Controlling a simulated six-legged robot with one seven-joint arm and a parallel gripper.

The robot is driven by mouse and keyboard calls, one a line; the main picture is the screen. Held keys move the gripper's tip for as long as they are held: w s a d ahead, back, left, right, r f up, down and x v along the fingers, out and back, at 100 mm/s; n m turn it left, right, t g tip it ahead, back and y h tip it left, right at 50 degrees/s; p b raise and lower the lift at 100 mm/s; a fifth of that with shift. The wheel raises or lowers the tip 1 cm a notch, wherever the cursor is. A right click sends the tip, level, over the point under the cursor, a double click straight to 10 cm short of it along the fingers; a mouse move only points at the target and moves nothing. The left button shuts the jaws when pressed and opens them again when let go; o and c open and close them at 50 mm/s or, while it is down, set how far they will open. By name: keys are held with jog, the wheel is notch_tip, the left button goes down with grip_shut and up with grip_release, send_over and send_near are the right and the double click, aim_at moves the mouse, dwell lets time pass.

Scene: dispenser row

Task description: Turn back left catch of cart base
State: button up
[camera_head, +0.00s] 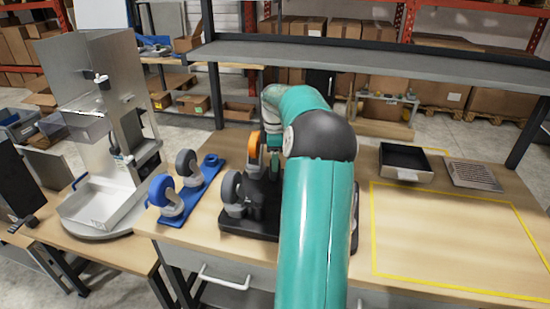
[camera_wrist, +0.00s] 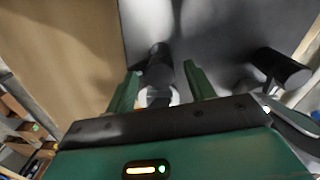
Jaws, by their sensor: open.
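A blue base with castors (camera_head: 205,178) stands left of the cart base. A metal dispenser (camera_head: 100,100) stands farther left. A shelf (camera_head: 350,62) spans the back. A black tray (camera_head: 405,163) and a grate (camera_head: 472,175) lie right. The yellow-outlined area (camera_head: 450,235) is clear.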

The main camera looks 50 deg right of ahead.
jog(key=c, duration=1)
jog(key=shift+m, duration=1.6)
jog(key=o, duration=1)
jog(key=shift+r, duration=0.1)
notch_tip(320, 180, up, 14)
